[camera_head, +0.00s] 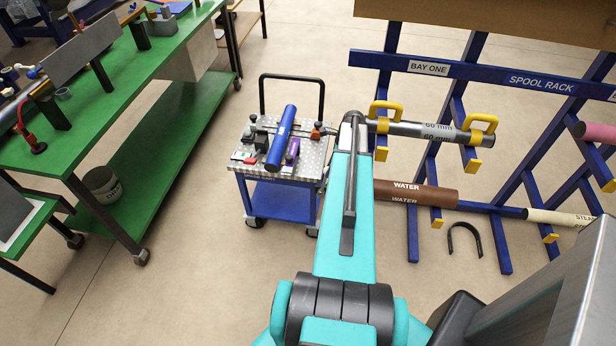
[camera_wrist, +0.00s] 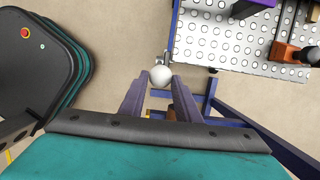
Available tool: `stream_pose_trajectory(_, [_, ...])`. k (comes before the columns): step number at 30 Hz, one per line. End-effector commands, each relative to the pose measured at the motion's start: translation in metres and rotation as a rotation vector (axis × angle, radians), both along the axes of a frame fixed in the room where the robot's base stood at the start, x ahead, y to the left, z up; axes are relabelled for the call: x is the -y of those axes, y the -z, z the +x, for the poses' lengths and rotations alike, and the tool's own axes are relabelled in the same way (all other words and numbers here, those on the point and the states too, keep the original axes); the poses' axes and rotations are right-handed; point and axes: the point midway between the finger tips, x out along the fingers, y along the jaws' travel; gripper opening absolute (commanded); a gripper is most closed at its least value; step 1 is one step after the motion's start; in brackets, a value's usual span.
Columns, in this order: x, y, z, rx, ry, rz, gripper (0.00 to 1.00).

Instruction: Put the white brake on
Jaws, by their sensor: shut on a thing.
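The white brake knob (camera_wrist: 160,76) is a white ball in the wrist view, at the side of the cart's plate. A small metal piece shows just behind it. My gripper (camera_wrist: 158,83) is shut on the ball, with one finger on each side of it. The rest of the brake is hidden behind the fingers or too small to tell. In the head view my arm covers the gripper and the knob. The cart (camera_head: 240,168) has a dimpled metal top and a blue lower body on casters.
A blue pipe (camera_head: 282,135) and small tools lie on the cart. A green workbench (camera_head: 150,60) stands to the left. The blue spool rack (camera_head: 470,70) on the right holds a grey pipe (camera_head: 410,128) with yellow handles and a brown water pipe (camera_head: 420,194). Floor lies clear left of the cart.

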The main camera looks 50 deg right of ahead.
Motion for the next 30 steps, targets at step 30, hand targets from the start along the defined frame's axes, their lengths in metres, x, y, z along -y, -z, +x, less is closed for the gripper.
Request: stream_pose_trajectory(30, [0.023, 0.014, -0.038, -0.002, 0.000, -0.001, 0.31])
